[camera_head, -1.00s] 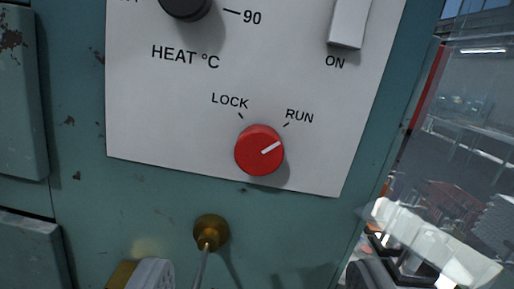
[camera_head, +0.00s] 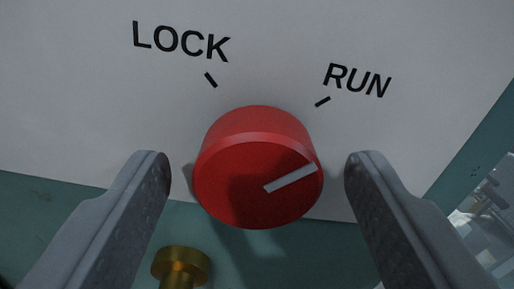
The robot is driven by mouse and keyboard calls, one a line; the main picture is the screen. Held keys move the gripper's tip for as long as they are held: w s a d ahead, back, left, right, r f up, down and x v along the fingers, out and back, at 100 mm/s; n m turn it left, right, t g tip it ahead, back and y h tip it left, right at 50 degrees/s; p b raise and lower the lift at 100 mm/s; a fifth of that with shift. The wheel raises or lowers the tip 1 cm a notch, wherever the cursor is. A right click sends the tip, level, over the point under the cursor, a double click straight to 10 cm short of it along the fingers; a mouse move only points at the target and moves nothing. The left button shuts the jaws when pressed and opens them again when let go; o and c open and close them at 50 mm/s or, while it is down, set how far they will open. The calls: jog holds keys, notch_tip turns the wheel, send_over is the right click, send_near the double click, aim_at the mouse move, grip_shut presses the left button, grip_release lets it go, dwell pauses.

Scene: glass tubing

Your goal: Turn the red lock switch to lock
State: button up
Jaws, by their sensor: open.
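The red lock switch (camera_head: 245,185) is a round red knob on a pale panel, in the middle of the view. Its white pointer line (camera_head: 291,178) points up and right, toward the RUN mark. The LOCK label (camera_head: 181,42) with its tick is above and left of the knob, and the RUN label (camera_head: 357,80) with its tick is above and right. My gripper (camera_head: 257,172) is open, with one grey finger on each side of the knob. A gap shows between each finger and the knob, so neither appears to touch it.
A brass knob (camera_head: 181,265) sticks out below and left of the red switch, close to my left finger. The pale panel (camera_head: 80,110) is flat around the labels. A teal housing (camera_head: 40,220) lies below it. The panel's right edge opens onto the room.

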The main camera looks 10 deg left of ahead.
jog(key=shift+w, duration=0.15)
jog(key=shift+c, duration=0.2)
jog(key=c, duration=0.9)
jog(key=shift+c, duration=0.2)
